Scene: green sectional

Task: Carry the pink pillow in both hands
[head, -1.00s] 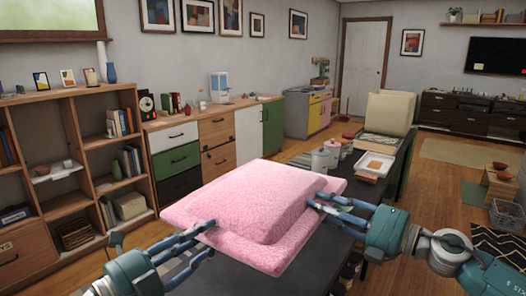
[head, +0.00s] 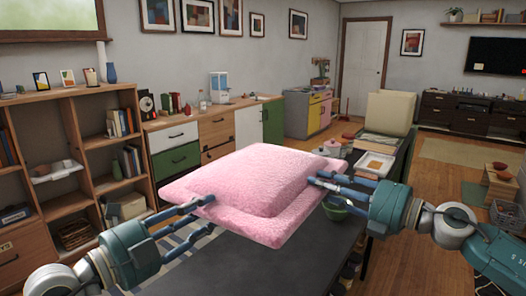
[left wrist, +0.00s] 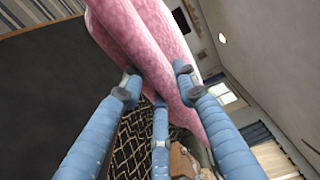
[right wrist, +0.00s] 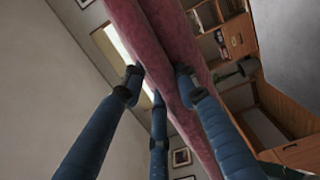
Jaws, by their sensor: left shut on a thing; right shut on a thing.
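The pink pillow (head: 250,185) is fluffy and roughly square, with a flat border. It is held roughly level above the dark table (head: 290,268) in the head view. My left gripper (head: 211,212) is shut on its left edge, and my right gripper (head: 320,181) is shut on its right edge. In the left wrist view the pillow's edge (left wrist: 150,40) passes between the blue fingers (left wrist: 158,90). In the right wrist view the edge (right wrist: 160,50) likewise lies between the fingers (right wrist: 160,90). The pillow hides part of the table and the cabinets behind.
On the table, a green bowl (head: 340,210) stands close to my right gripper. A white pot (head: 332,149) and a wooden-edged tray (head: 375,164) stand farther back. A wooden shelf (head: 70,150) is at left. The near tabletop is mostly clear.

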